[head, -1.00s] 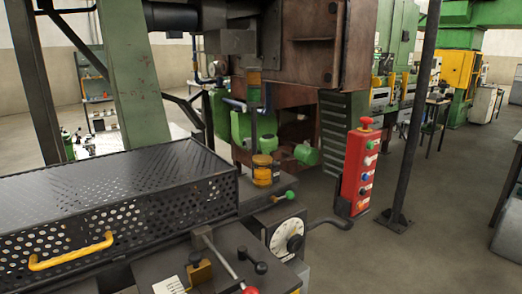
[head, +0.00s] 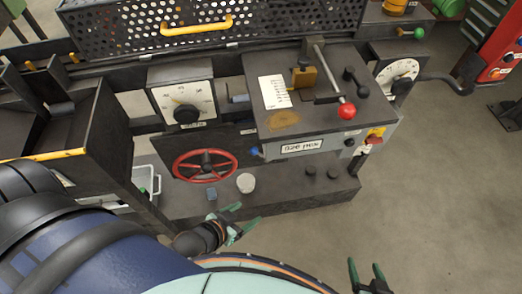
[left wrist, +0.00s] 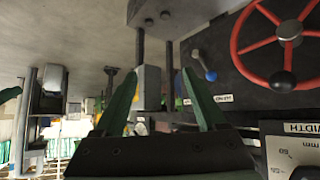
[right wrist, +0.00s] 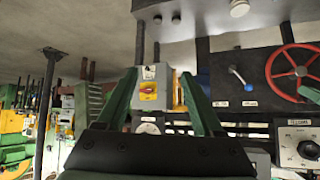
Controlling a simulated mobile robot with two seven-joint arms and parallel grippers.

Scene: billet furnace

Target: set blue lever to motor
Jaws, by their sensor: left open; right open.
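The blue lever (head: 254,151) shows in the head view as a small blue knob at the left edge of the grey control box, right of the red handwheel. In the right wrist view the lever (right wrist: 248,87) is on a dark panel, its arm slanting to a blue ball, with two small labels I cannot read. It also shows in the left wrist view (left wrist: 211,76), right of the fingers. My left gripper (head: 243,215) is open and empty, in front of the machine below the lever. My right gripper (head: 366,270) is open and empty at the bottom edge, farther right.
The red handwheel (head: 205,165) is left of the lever. A red-knobbed lever (head: 346,111) stands on top of the box, and a red-yellow switch (head: 374,135) is on its right. A dark ledge (head: 290,197) juts out below. Floor (head: 440,200) is clear at right.

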